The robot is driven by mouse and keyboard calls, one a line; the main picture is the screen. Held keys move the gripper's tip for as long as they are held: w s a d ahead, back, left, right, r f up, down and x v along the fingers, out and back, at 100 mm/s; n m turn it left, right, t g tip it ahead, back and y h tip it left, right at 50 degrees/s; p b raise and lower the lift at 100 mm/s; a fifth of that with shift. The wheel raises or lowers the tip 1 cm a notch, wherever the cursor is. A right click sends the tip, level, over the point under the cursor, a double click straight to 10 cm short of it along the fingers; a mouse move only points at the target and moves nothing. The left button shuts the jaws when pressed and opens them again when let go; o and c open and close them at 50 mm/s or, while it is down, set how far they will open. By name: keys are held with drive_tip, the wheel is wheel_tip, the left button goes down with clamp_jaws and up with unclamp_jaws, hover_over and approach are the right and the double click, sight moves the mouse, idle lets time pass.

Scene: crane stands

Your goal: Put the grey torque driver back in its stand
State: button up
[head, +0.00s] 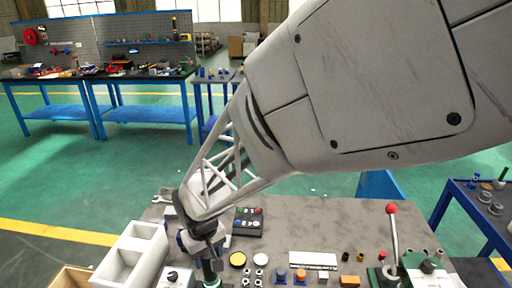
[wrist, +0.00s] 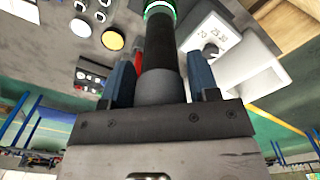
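My gripper (wrist: 161,75) has two blue fingers, one on each side of a dark grey cylindrical tool, which I take to be the torque driver (wrist: 162,55). In the head view my gripper (head: 205,240) is over the front left of the grey worktable (head: 330,222), with the driver (head: 208,268) pointing down. The driver's lower end is cut off by the frame. I cannot make out a stand for it in either view.
A white two-compartment bin (head: 118,270) stands left of my gripper, beside a white dial panel (head: 178,279). A black button box (head: 248,222) and a yellow disc (head: 237,259) lie to the right. A red-knobbed lever (head: 393,225) rises further right. The table's back middle is clear.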

drive_tip(key=o, duration=0.3)
drive_tip(key=shift+f, duration=0.1)
drive_tip(key=shift+r, duration=2.55)
drive_tip(key=shift+r, duration=0.15)
drive_tip(key=shift+r, duration=3.8)
drive_tip(key=shift+d, duration=0.15)
